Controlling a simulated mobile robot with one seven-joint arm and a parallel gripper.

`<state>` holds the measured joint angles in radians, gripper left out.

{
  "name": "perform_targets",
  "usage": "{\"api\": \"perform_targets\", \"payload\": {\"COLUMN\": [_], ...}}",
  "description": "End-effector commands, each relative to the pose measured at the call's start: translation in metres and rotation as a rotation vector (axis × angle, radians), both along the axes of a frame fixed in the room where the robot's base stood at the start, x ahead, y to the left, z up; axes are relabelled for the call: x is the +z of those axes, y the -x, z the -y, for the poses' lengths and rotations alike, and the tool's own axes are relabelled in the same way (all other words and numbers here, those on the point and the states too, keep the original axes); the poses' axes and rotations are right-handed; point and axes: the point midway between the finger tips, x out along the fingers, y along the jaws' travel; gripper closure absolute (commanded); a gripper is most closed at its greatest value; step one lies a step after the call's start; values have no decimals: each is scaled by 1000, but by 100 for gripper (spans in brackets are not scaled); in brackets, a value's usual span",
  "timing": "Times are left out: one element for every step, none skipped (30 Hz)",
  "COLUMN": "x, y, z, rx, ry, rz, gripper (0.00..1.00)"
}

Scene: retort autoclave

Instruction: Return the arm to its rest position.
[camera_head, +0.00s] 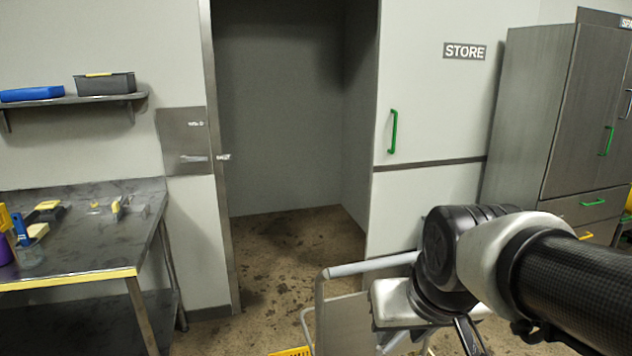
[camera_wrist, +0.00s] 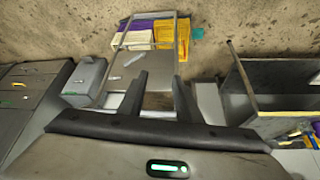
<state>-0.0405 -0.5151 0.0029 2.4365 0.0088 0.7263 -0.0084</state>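My arm enters the head view from the right edge, bent at a dark joint above a wheeled-cart-like frame. My gripper shows in the wrist view (camera_wrist: 159,76), with its two dark fingers apart and nothing visible between their tips. I see no object held.
A metal cart frame (camera_head: 345,322) stands low in front; a yellow crate (camera_wrist: 173,38) shows beyond the fingers. A steel workbench (camera_head: 85,228) with small tools is at left, under a shelf (camera_head: 70,101). An open doorway is mid-picture; grey cabinets (camera_head: 530,110) stand right.

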Motion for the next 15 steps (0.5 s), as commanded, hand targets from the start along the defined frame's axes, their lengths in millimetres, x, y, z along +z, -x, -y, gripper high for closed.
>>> {"api": "perform_targets", "payload": {"x": [6, 8, 10, 12, 13, 15, 16, 17, 26, 39, 45, 53, 59, 65, 74], "y": [12, 19, 28, 35, 41, 50, 56, 62, 67, 65, 65, 64, 64, 64, 64], "z": [4, 6, 8, 9, 11, 13, 14, 15, 16, 16, 15, 15, 15, 15, 15], "rx": [-11, -15, -22, -27, -32, -38, -43, -47, -51, -49, -49, -48, -48, -48, -48], "ry": [1, 1, 1, 2, 2, 2, 3, 3, 3, 3, 3, 4, 4, 4, 3], "rz": [7, 6, 5, 5, 4, 5, 5, 4, 1, -2, -4, -4, -4, -4, -4], "gripper": [69, 69, 69, 69, 69, 69, 69, 69, 69, 69, 69, 69, 69, 69, 69]}}
